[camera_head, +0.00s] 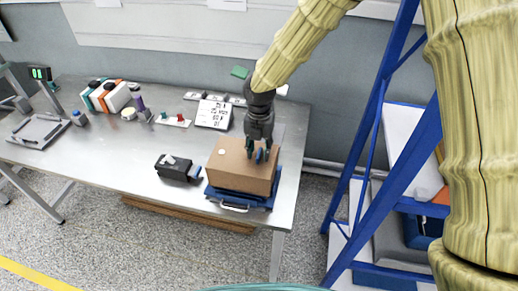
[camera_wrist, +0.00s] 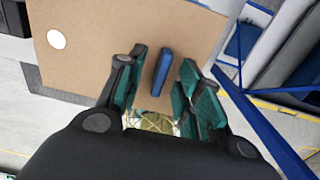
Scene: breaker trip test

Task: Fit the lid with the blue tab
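The lid (camera_head: 238,166) looks like a flat brown cardboard panel lying on top of a box-like body. It fills the upper part of the wrist view (camera_wrist: 95,75) and has a white round spot on its left. The blue tab (camera_wrist: 161,72) stands up from the brown surface, between my gripper's fingers. My gripper (camera_head: 259,152) is at the right part of the brown top, pointing down. In the wrist view its green-padded fingers (camera_wrist: 160,88) are apart, one on each side of the tab, with gaps visible. What lies under the brown top is mostly hidden.
The brown box rests on a blue case (camera_head: 240,200) with a handle near the table's front right. A black device (camera_head: 178,168) stands just left. A white labelled panel (camera_head: 214,113) is behind. Blue shelving (camera_head: 375,120) stands right of the table (camera_head: 130,160).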

